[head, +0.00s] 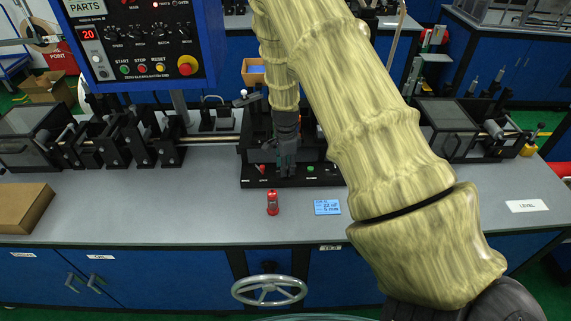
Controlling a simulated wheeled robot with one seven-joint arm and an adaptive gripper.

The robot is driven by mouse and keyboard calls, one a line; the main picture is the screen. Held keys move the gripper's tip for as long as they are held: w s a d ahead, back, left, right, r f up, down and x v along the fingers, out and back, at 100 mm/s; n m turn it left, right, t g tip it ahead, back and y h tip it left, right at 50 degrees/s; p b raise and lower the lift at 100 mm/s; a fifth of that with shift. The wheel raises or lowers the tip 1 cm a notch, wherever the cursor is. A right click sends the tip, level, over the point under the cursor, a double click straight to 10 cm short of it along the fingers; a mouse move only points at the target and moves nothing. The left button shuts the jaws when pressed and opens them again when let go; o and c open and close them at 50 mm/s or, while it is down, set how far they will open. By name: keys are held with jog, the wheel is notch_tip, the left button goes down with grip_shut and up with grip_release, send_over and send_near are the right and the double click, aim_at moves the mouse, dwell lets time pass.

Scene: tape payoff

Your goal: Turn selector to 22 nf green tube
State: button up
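My gripper (286,172) is dark and points down in the middle of the head view. Whether the fingers are apart or closed is too small to tell. The selector does not show clearly; the gripper covers the middle of the panel. A red spot (263,169) and a small green part (311,168) show on the panel either side of the gripper. A blue card (327,207) with small writing, seemingly including "22", lies in front of the panel.
A small red bottle-like object (272,203) stands on the bench left of the card. A control box (140,40) with knobs hangs upper left. A brown box (22,207) sits at left, and a "LEVEL" label (527,206) at right. The bench front is mostly clear.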

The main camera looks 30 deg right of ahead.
jog(key=c, duration=0.8)
jog(key=shift+o, duration=0.2)
jog(key=shift+n, duration=0.4)
jog(key=n+b, duration=0.2)
jog(key=n, duration=0.3)
jog(key=shift+f, duration=0.1)
jog(key=n+b, duration=0.1)
jog(key=n, duration=0.5)
jog(key=o, duration=0.8)
jog(key=shift+c, duration=0.2)
